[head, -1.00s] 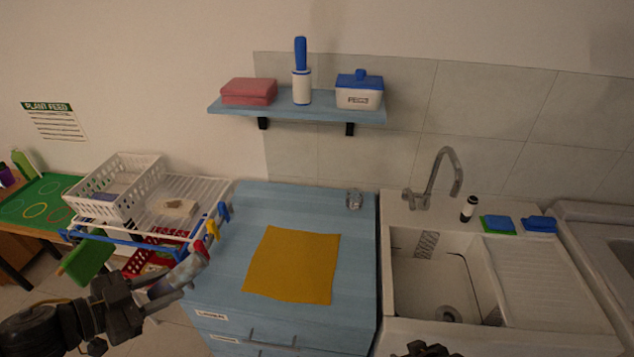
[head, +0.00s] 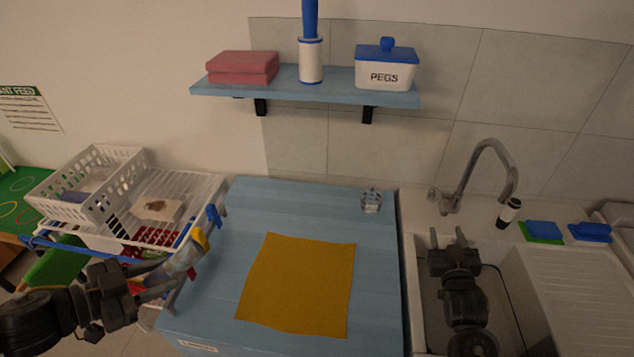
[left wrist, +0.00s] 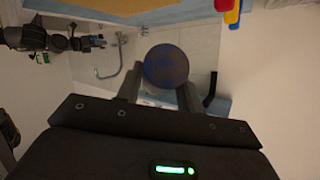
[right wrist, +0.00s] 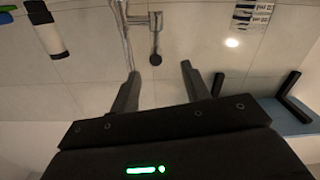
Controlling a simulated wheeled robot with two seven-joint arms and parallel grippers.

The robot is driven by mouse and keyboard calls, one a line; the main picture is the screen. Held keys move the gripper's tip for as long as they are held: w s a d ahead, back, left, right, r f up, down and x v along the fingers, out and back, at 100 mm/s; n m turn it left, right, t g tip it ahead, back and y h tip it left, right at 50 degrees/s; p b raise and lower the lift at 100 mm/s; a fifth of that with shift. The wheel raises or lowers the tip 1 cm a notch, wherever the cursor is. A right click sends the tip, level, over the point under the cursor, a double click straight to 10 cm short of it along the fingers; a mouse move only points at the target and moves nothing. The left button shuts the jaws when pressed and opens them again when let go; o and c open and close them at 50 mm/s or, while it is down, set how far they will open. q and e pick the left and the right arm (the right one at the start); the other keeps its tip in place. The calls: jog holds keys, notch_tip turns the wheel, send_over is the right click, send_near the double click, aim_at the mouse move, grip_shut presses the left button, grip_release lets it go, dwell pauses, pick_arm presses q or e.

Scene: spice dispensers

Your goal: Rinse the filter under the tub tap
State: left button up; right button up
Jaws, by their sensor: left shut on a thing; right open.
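My left gripper (head: 165,279) is shut on a greyish round thing, likely the filter (head: 183,263), beside the drying rack, left of the blue counter. In the left wrist view the filter (left wrist: 166,66) shows as a dark blue-brown disc between the fingers. My right gripper (head: 455,246) is open and empty over the tub (head: 418,217), below and left of the curved grey tap (head: 487,160). In the right wrist view the tap (right wrist: 126,35) and its lever (right wrist: 156,35) lie just beyond the open fingers. No water is visible. My right arm hides part of the basin.
The drying rack (head: 200,195) with coloured pegs holds a white basket (head: 75,190). A dark-and-white bottle (head: 509,212) stands right of the tap. A shelf (head: 300,88) hangs above.

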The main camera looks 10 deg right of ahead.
aim_at(442, 201)
pick_arm(q)
jog(key=shift+s+a, duration=0.1)
jog(key=shift+r, duration=0.2)
jog(key=shift+d+r+p, duration=0.2)
jog(key=shift+r+p, duration=0.85)
jog(key=shift+p, duration=0.15)
pick_arm(e)
jog(key=x, duration=1)
jog(key=shift+d+r, duration=0.35)
jog(key=shift+r, duration=0.05)
jog(key=shift+w+d+f, duration=0.1)
jog(key=shift+w+d, duration=0.15)
jog(key=shift+w, duration=0.45)
grip_shut()
